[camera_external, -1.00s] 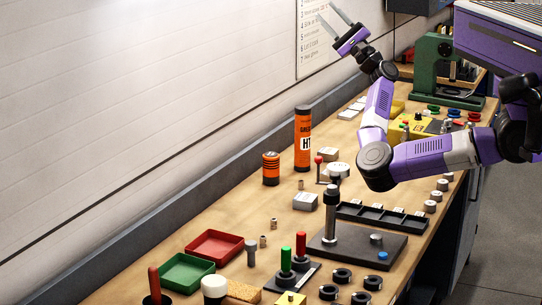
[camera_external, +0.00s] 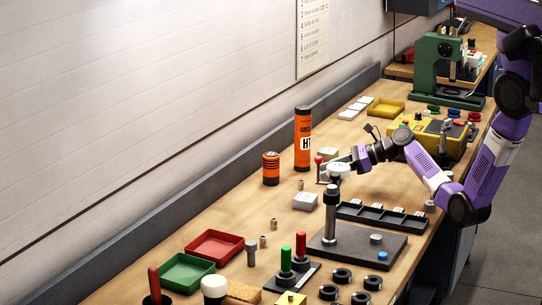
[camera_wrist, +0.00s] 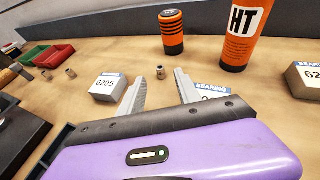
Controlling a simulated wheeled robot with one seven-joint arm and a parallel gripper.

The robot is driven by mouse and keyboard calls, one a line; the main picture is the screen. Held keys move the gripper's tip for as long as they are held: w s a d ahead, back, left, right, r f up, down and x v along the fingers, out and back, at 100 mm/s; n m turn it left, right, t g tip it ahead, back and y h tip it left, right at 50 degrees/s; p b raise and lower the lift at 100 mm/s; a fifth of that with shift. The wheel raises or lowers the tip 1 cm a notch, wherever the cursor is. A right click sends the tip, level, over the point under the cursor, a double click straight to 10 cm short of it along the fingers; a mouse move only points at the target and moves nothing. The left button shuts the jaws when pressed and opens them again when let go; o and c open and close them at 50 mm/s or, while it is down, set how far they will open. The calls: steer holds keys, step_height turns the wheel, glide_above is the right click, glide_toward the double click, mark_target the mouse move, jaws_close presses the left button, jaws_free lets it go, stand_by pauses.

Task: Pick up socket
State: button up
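A small metallic cylinder, possibly the socket (camera_wrist: 161,73), stands on the bench beyond my fingertips and appears between them in the wrist view. In the external view it is the small cylinder (camera_external: 301,184) near the orange can. Two similar cylinders stand farther left in the wrist view, one (camera_wrist: 71,72) and another (camera_wrist: 47,74); I cannot tell which is the socket. My gripper (camera_wrist: 160,76) is open with nothing between its fingers. In the external view my gripper (camera_external: 330,165) is low over the bench, its fingers partly lost among nearby objects.
A 6205 bearing box (camera_wrist: 107,88) lies left of my fingers. Another bearing box (camera_wrist: 210,92) is partly hidden by my gripper. An orange can (camera_wrist: 171,33) and a tall HT tube (camera_wrist: 241,35) stand behind. A post on a dark plate (camera_external: 331,215) rises nearby.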

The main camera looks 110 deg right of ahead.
mark_target(306, 189)
steer(key=shift+w+a+f, duration=0.15)
steer(key=shift+f, duration=0.2)
steer(key=x, duration=0.7)
steer(key=shift+f, duration=0.35)
jaws_close()
